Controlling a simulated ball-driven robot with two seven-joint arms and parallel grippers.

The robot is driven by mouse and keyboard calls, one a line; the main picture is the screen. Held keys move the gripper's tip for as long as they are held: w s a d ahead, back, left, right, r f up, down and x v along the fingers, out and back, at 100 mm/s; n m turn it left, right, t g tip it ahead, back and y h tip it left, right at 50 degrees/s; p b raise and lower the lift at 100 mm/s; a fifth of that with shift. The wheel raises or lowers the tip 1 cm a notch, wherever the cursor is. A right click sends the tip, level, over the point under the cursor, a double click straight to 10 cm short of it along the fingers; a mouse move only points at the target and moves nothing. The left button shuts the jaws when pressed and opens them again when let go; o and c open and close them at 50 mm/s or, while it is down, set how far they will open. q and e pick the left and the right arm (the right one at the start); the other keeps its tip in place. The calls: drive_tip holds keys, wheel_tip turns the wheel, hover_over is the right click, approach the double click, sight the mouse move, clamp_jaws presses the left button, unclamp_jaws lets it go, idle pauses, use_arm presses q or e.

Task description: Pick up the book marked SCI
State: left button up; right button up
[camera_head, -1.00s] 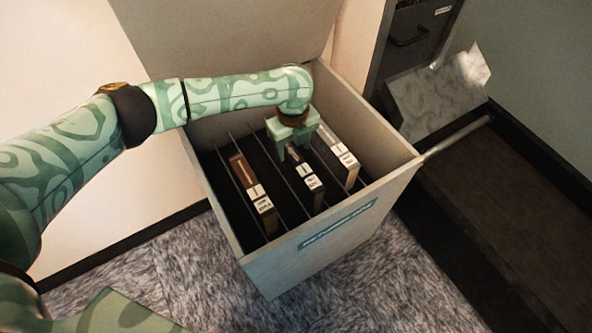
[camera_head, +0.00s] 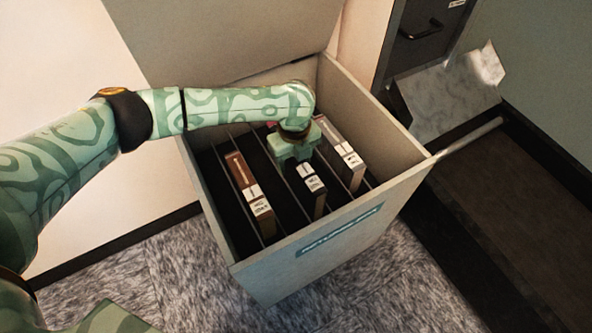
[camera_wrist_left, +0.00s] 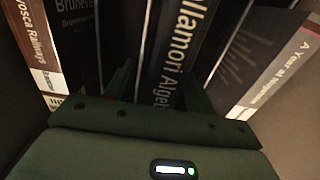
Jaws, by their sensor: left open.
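Several books stand upright in slots of an open box (camera_head: 340,235). The middle one is a black book (camera_head: 313,195) with a white label; its spine, partly reading "llamori Algeb", also shows in the left wrist view (camera_wrist_left: 178,50). I cannot clearly read SCI on any label. My left gripper (camera_head: 297,150) is open and low over this black book. In the left wrist view my gripper (camera_wrist_left: 158,90) has a finger on each side of its spine; contact is unclear. The fingertips are hidden in the box in the head view. My right gripper is not in view.
A brown book (camera_head: 247,185) stands left of the black one and a grey-spined book (camera_head: 343,150) right of it. Thin dividers separate the slots. Another dark book, partly reading "Brunev" (camera_wrist_left: 72,35), shows in the left wrist view. A metal bar (camera_head: 470,137) lies right of the box.

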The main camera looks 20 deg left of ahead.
use_arm(q)
clamp_jaws()
idle(1.5)
